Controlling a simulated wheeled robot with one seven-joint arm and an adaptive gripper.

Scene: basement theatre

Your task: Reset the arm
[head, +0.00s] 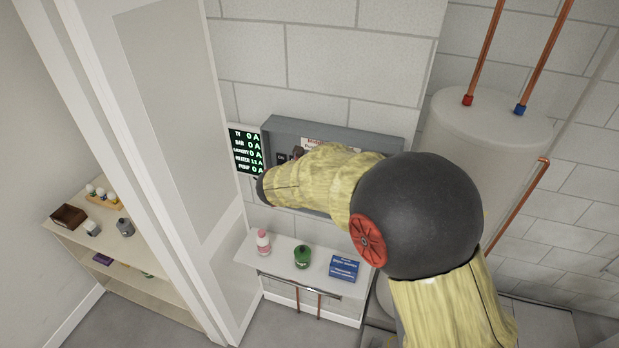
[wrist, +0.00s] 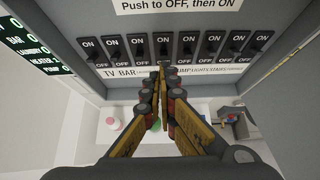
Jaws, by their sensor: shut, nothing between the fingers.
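My arm (head: 325,175), in a yellow sleeve, reaches across to a grey breaker box (head: 380,138) on the block wall and hides much of its inside in the head view. In the wrist view my gripper (wrist: 162,72) is shut and empty, its fingers just below a switch (wrist: 162,50) near the middle of the row; I cannot tell if they touch it. The row of black switches (wrist: 212,45) has ON above and OFF below each one. The fingers cover part of the label strip (wrist: 205,70), where TV and BAR show at left.
A load display (head: 246,152) left of the box reads 11 A for the heater and 0 A elsewhere. Below, a white shelf (head: 282,262) holds a pink bottle (head: 263,242), a green jar (head: 302,257) and a blue box (head: 344,268). A water tank (head: 490,125) stands right.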

